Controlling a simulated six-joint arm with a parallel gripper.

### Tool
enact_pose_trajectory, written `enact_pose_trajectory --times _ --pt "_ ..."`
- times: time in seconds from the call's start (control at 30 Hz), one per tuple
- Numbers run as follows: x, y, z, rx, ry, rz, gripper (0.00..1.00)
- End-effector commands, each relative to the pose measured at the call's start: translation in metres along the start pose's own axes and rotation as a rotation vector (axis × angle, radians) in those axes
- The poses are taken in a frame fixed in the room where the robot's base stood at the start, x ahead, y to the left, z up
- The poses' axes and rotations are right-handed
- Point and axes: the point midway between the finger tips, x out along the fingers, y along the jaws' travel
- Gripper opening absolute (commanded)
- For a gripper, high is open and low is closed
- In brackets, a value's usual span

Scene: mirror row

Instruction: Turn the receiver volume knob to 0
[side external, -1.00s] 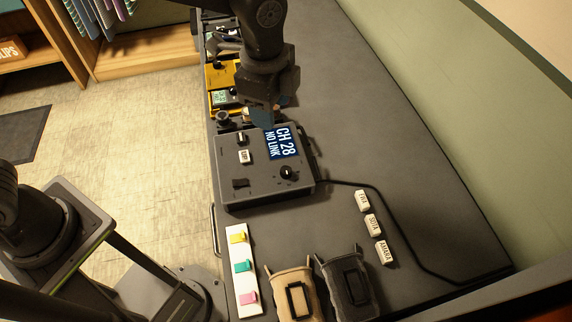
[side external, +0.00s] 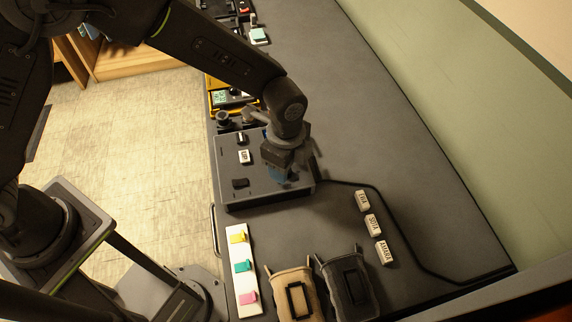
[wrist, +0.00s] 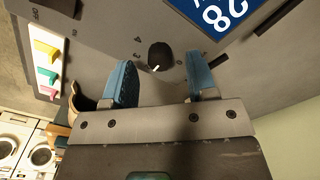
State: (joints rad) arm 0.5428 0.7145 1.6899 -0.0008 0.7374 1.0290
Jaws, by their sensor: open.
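The receiver (side external: 228,170) is a dark grey box on the bench, and my gripper covers its right part in the side external view. Its black round volume knob (wrist: 160,56) shows in the wrist view, with a white pointer mark toward the lower left and small numbers printed around it. The knob is hidden in the side external view. My gripper (wrist: 160,72) is open, its blue fingers on either side below the knob in the picture, apart from it. The receiver's blue screen (wrist: 208,14) is partly in the wrist view.
A white strip with yellow, teal and pink tabs (side external: 231,272) lies in front of the receiver. Two handheld pouches, tan (side external: 281,284) and dark (side external: 332,276), stand nearby. White labelled blocks (side external: 374,226) and a black cable (side external: 400,222) lie to the right.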

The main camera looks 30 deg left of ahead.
Motion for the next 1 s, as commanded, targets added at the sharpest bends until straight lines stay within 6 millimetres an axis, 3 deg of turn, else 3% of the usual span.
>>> enact_pose_trajectory --times 0.2,0.47,1.0 --pt "0.0137 0.0001 0.0001 0.0 0.0 0.0 0.52" --pt "0.0143 0.0 0.0001 0.0 0.0 0.0 0.52" --pt "0.0139 0.0 0.0 0.0 0.0 0.0 0.03"
